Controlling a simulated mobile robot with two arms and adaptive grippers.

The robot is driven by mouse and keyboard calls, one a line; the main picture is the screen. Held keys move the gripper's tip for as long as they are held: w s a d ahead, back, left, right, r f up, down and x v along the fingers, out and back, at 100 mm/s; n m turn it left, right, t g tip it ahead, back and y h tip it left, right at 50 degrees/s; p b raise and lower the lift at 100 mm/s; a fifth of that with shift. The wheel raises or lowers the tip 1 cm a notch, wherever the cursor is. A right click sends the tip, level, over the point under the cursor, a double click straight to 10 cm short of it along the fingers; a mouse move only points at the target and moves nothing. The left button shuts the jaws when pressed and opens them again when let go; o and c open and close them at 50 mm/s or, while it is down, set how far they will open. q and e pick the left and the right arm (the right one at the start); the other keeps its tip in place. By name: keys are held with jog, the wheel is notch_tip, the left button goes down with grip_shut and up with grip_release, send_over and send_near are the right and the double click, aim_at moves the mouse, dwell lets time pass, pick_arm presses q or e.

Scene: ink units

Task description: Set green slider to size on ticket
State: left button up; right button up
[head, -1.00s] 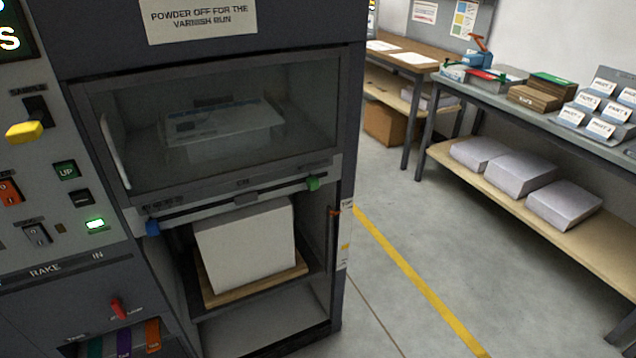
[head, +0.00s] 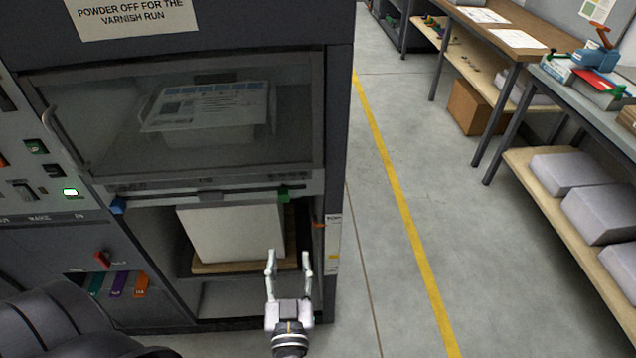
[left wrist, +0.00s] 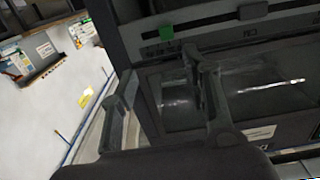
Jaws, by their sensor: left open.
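The green slider (head: 283,195) sits near the right end of the rail below the machine's glass window. It also shows in the left wrist view (left wrist: 166,33). My left gripper (head: 288,258) is open and empty, its fingers pointing up in the head view, below the slider and apart from it. In the left wrist view its two fingers (left wrist: 160,75) stand below the slider. The scale marks along the rail are too small to read. I cannot tell which paper is the ticket; a printed sheet (head: 205,105) shows behind the glass. My right gripper is not in view.
A blue slider (head: 118,205) is at the rail's left end, with a grey block (head: 210,197) between. A white paper stack (head: 230,233) stands in the bay below. A narrow label (head: 333,243) is on the right post. Floor right of the machine is clear up to the benches.

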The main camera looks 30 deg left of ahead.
pick_arm(q)
jog(key=p, duration=0.2)
send_near(284, 198)
jog(key=shift+y, duration=0.3)
jog(key=x, duration=0.8)
jog(key=shift+w+a, duration=0.15)
jog(key=shift+w, duration=0.25)
jog(key=shift+w+a+n, duration=0.25)
jog(key=shift+w+n, duration=0.05)
jog(key=shift+w, duration=0.1)
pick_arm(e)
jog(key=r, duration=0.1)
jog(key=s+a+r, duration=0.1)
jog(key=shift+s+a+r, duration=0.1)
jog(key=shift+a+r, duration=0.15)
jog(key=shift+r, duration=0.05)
pick_arm(q)
jog(key=shift+c, duration=0.5)
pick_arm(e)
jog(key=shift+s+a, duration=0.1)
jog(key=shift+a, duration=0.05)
pick_arm(q)
jog(key=c, duration=0.4)
grip_shut()
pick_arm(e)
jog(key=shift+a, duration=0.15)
